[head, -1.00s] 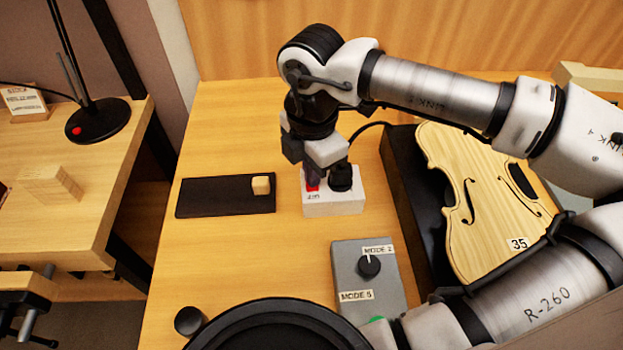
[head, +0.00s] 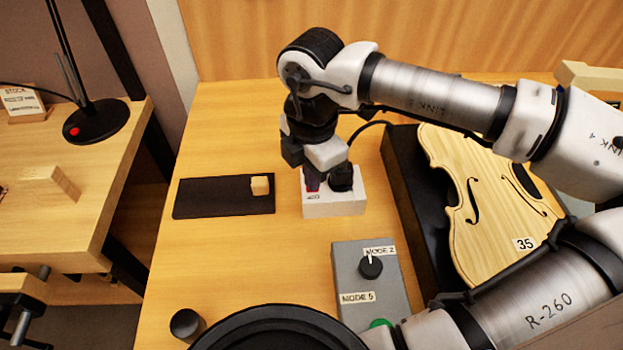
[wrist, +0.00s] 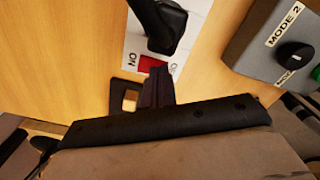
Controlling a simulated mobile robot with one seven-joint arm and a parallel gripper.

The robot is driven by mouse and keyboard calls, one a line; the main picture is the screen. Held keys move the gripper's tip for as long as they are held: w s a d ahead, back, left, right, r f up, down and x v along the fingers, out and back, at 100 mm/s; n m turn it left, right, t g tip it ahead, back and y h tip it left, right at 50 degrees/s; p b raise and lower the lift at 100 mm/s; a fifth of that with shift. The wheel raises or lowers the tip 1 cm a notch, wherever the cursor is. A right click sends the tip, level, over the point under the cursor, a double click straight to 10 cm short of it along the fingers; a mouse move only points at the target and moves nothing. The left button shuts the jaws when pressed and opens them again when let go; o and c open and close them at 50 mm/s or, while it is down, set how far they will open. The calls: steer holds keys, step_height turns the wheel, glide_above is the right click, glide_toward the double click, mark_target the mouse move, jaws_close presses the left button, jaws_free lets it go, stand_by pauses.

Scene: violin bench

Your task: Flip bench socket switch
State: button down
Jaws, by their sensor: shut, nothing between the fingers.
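The white bench socket (head: 335,204) stands on the bench with a black plug (head: 342,178) in its right part. The plug and its housing also show in the wrist view (wrist: 162,24). The red switch (wrist: 151,64) sits between an upside-down ON label and a second, partly hidden label. My gripper (wrist: 157,76) is shut and empty, its dark fingertips right at the switch and covering part of it. Whether they touch it I cannot tell. In the head view my gripper (head: 315,180) points down over the socket's left part, hiding most of the switch.
A dark tray (head: 215,198) with a small wooden block (head: 260,185) lies left of the socket. A grey mode box (head: 350,295) with a black knob is in front. A violin plate (head: 480,200) on a black stand is at right. Bare bench lies around the tray.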

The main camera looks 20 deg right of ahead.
steer(key=shift+r+p, duration=1.55)
steer(key=shift+r, duration=1.9)
